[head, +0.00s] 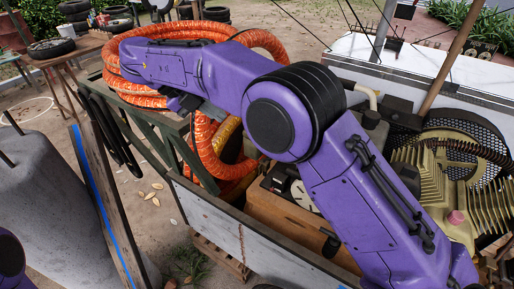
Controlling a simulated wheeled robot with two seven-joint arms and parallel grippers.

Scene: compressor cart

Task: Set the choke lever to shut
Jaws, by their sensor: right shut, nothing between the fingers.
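The choke lever cannot be made out; my purple right arm covers much of the middle of the head view. The compressor engine (432,178), with tan cooling fins and a dark round grille, shows at the right behind my arm. My right arm comes in from the lower right, bends at a black elbow and reaches to the upper left. My right gripper (184,102) seems to be the small dark part below the forearm, in front of the orange hose; it is shut and empty. My left gripper is out of view.
A coiled orange hose (150,98) lies on the cart's left end. A white-faced dial (302,196) sits on a brown box (286,216) inside the cart. The cart's side wall (240,232) crosses the front. A wooden table (70,50) stands at the back left.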

